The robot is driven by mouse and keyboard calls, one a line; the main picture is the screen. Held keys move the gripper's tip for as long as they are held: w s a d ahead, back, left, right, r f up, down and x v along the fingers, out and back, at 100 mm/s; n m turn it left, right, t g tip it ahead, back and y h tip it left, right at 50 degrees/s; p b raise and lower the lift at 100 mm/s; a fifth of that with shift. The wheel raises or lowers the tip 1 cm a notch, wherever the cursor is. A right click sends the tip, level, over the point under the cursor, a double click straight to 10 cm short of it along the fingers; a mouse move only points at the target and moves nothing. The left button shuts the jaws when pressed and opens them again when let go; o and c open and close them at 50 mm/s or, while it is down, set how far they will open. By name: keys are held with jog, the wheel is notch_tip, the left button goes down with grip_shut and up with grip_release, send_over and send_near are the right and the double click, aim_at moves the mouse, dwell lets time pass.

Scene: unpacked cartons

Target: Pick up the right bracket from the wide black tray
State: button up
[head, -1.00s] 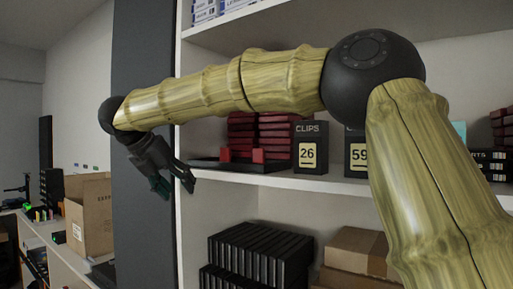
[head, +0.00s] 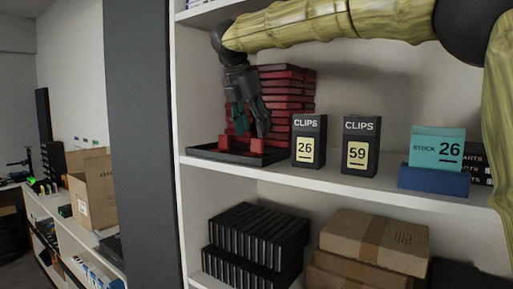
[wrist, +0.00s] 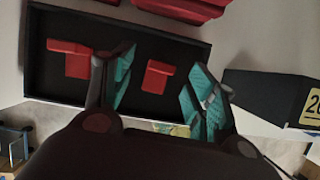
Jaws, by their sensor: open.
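The wide black tray (head: 203,151) lies on the shelf and holds two red T-shaped brackets. The right bracket (head: 257,146) is near the tray's right end in the head view. The left bracket (head: 225,142) is to its left. My gripper (head: 251,132) points down just above the tray, open and empty. In the wrist view my gripper's teal-padded fingers (wrist: 161,72) appear either side of the right bracket (wrist: 155,80). The left bracket (wrist: 76,58) lies outside the left finger. I cannot tell the exact height of the fingertips over the right bracket.
Black clip boxes marked 26 (head: 309,141) and 59 (head: 361,146) stand right of the tray. Stacked red cases (head: 290,95) stand behind it. A teal box (head: 436,149) on a blue base is farther right. A dark upright panel (head: 145,130) borders the shelf's left.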

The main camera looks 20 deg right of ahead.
aim_at(256, 140)
jog(key=shift+d+f+p, duration=0.1)
jog(key=shift+f+p, duration=0.45)
jog(key=shift+p, duration=0.05)
jog(key=x, duration=0.1)
jog(key=p+x, duration=0.1)
jog(key=x, duration=0.1)
jog(key=shift+s, duration=0.25)
jog(key=shift+w+d+f+p, duration=0.15)
jog(key=shift+f+p, duration=0.2)
jog(key=shift+f, duration=0.2)
jog(key=c, duration=0.9)
